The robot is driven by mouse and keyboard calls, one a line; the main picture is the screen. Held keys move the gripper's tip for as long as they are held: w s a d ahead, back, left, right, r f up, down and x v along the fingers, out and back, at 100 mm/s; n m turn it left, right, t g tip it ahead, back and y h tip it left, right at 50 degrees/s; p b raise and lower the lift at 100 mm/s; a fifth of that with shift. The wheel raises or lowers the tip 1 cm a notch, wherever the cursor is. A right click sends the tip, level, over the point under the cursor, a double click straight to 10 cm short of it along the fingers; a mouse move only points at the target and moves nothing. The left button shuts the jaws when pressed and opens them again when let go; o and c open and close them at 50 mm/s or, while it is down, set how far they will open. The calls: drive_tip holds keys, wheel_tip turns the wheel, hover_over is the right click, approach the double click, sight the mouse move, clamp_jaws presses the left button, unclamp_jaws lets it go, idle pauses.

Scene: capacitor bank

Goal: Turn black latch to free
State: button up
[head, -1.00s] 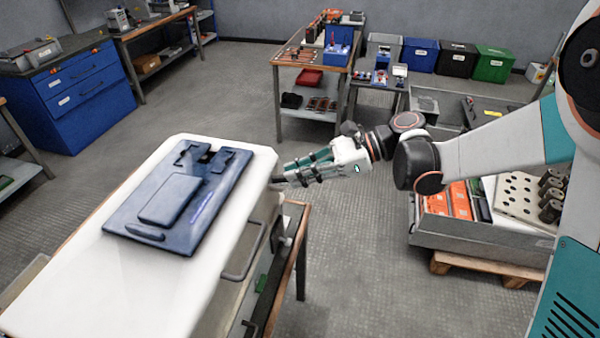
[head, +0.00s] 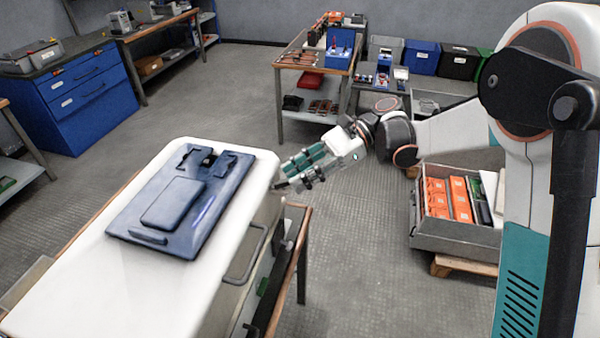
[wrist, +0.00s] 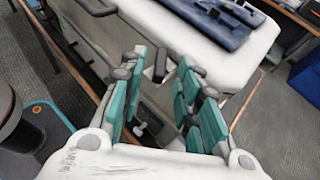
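The black latch (wrist: 160,63) shows in the wrist view as a small dark upright piece on the side of the white cabinet (wrist: 180,30), just below its top edge. My gripper (wrist: 163,72) has its two green-padded fingers apart, one on each side of the latch. I cannot tell whether either finger touches it. In the head view my gripper (head: 285,187) is at the right side of the white cabinet (head: 75,285), near its far corner. The latch cannot be made out clearly there.
A blue panel (head: 215,205) lies on the cabinet top. A grey handle (head: 245,258) sticks out of the cabinet side. A silver knob (wrist: 140,128) is below the latch. A bin of orange boxes (head: 430,235) stands to the right, with open floor between.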

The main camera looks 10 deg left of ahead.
wheel_tip(320, 180, up, 10)
idle(0.7)
